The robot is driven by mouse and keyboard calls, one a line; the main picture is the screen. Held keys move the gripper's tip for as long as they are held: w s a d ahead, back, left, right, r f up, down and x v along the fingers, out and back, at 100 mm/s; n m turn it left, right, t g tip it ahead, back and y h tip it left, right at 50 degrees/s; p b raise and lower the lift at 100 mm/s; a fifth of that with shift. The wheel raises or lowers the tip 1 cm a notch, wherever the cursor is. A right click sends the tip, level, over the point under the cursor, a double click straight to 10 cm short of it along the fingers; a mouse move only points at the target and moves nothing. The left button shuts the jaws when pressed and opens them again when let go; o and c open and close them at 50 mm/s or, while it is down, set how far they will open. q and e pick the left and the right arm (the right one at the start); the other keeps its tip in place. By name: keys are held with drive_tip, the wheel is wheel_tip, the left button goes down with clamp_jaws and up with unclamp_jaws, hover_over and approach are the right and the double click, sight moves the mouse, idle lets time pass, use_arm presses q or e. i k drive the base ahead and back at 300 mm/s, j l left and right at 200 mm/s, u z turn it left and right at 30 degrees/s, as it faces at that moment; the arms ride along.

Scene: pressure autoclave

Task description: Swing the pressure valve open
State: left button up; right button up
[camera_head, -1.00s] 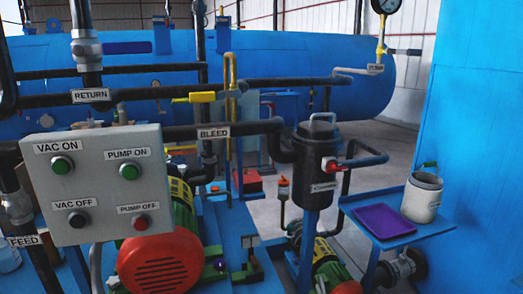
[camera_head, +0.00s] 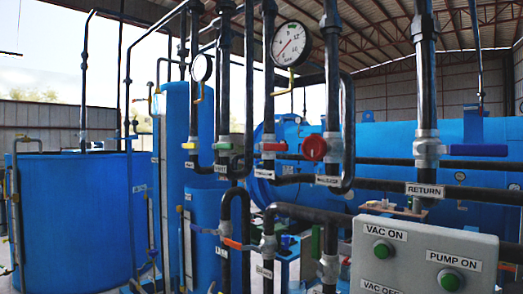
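Several valves sit on the vertical black pipes in the middle of the head view. One has a red lever handle (camera_head: 273,147), with a small white label (camera_head: 264,174) below it. To its right is a round red knob (camera_head: 313,148) with another label (camera_head: 328,181) below. To the left are a green handle (camera_head: 222,146) and a yellow handle (camera_head: 188,146). An orange handle (camera_head: 232,243) is lower down. The labels are too small to read surely, so I cannot tell which is the pressure valve. Neither gripper is in view.
A grey control box (camera_head: 428,262) with green buttons stands at the lower right. Behind it is a blue-handled valve (camera_head: 478,150) by the RETURN pipe. Two gauges (camera_head: 291,44) sit above the valves. Blue tanks (camera_head: 75,220) fill the left and back.

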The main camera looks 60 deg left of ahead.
sight(280, 147)
drive_tip(key=u, duration=1.85)
drive_tip(key=i+j, duration=0.7)
drive_tip(key=i+j+z, duration=0.15)
drive_tip(key=z, duration=0.25)
drive_tip(key=i+j+z, duration=0.1)
drive_tip(key=j+z, duration=0.25)
drive_tip(key=l, duration=0.1)
